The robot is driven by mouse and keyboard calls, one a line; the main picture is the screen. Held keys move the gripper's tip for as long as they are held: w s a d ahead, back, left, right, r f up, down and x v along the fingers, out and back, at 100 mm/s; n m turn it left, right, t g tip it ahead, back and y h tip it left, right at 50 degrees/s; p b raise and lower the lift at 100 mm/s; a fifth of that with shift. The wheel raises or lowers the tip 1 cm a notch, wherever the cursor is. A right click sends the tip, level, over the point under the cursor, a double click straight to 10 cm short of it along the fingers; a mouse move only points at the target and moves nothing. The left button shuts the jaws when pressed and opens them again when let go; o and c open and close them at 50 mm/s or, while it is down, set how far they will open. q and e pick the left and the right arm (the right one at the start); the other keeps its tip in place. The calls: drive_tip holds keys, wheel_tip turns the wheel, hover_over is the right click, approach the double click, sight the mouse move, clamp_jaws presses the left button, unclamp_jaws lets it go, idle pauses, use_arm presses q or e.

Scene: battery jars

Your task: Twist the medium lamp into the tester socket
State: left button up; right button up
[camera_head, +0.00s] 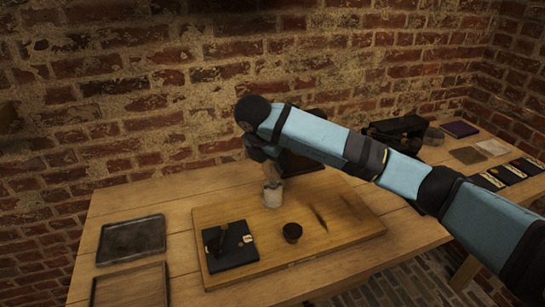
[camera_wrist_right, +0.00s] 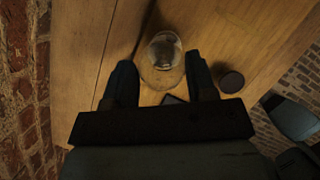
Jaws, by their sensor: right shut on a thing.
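My right gripper (camera_head: 270,172) points down over the wooden board on the table. A pale, glassy, round thing (camera_head: 273,195) is right under it. In the right wrist view (camera_wrist_right: 160,75), the fingers stand apart on either side of this clear glass thing (camera_wrist_right: 164,50), and the gripper is shut on it. I cannot tell whether it is the medium lamp or a jar. A black plate (camera_head: 220,260) with a dark upright piece and a small label lies on the board. I cannot make out the tester socket for certain. My left gripper is not in view.
A small dark round cup (camera_head: 292,232) stands on the board (camera_head: 345,235); it also shows in the right wrist view (camera_wrist_right: 231,81). A dark tray (camera_head: 132,240) and a wooden tray (camera_head: 130,288) lie at left. Black equipment (camera_head: 398,126) and flat cards (camera_head: 505,173) lie at right. A brick wall stands behind.

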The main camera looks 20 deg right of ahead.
drive_tip(key=m+p, duration=0.1)
drive_tip(key=m+g+p, duration=0.1)
drive_tip(key=shift+r+h+p, duration=0.3)
drive_tip(key=shift+r, duration=0.1)
drive_tip(key=shift+m+p, duration=0.45)
drive_tip(key=shift+m, duration=0.05)
drive_tip(key=shift+f+m+g+p, duration=0.1)
drive_tip(key=shift+m+g+p, duration=0.4)
drive_tip(key=shift+p, duration=0.55)
drive_tip(key=shift+f+m+p, duration=0.2)
drive_tip(key=shift+m+p, duration=0.45)
drive_tip(key=shift+m, duration=0.15)
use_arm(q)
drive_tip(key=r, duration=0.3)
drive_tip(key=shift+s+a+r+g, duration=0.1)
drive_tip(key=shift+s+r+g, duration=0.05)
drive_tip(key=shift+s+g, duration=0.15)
use_arm(e)
drive_tip(key=shift+f, duration=0.1)
drive_tip(key=o, duration=1)
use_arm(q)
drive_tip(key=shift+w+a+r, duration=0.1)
use_arm(e)
drive_tip(key=shift+o, duration=0.4)
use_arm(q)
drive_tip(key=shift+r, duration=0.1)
